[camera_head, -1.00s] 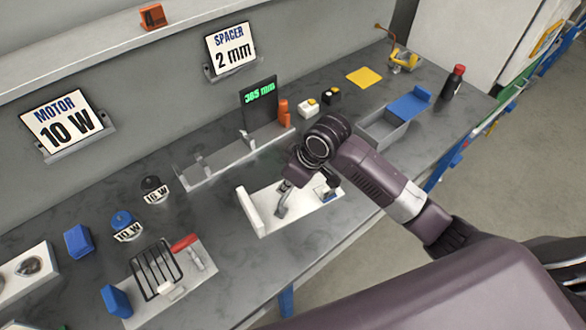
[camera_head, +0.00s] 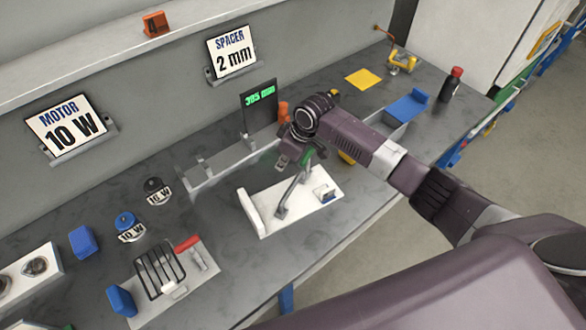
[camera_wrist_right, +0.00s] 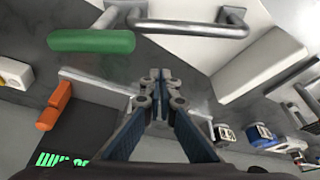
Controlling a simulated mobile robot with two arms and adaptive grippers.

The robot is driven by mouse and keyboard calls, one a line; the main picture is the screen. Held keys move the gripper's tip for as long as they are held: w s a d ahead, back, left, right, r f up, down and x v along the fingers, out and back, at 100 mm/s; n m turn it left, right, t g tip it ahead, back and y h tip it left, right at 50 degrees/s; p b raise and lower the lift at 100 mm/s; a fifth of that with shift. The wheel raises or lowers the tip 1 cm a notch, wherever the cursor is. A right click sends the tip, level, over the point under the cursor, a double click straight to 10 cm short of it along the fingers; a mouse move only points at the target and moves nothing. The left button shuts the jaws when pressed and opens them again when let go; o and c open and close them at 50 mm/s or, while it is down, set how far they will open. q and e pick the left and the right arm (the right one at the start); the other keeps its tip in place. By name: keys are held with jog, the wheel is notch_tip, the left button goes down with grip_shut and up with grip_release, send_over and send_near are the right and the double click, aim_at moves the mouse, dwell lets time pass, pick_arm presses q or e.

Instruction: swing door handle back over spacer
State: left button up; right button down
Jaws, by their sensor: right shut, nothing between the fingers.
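The door handle is a bent grey metal lever (camera_head: 291,197) with a green grip (camera_head: 306,157). It stands on a white fixture base (camera_head: 318,208) with an upright white end wall (camera_head: 249,212). In the wrist view the green grip (camera_wrist_right: 90,41) and metal lever (camera_wrist_right: 190,27) lie beyond the fingers. My left gripper is out of view.
A grey measuring rail (camera_head: 225,168) with a display (camera_head: 259,95) and an orange part (camera_head: 283,112) stands behind the gripper. A blue-and-grey box (camera_head: 408,106) is at right, partly behind my arm. Two motors (camera_head: 125,222) (camera_head: 154,186) stand at left.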

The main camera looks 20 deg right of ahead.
aim_at(294, 187)
jog(key=shift+s+d+f+p, duration=0.6)
jog(key=shift+s+d+p, duration=0.25)
jog(key=shift+s+p, duration=0.15)
jog(key=shift+s+d+f, duration=0.15)
jog(key=shift+s+d, duration=0.25)
jog(key=shift+s, duration=0.05)
jog(key=shift+w+f, duration=0.1)
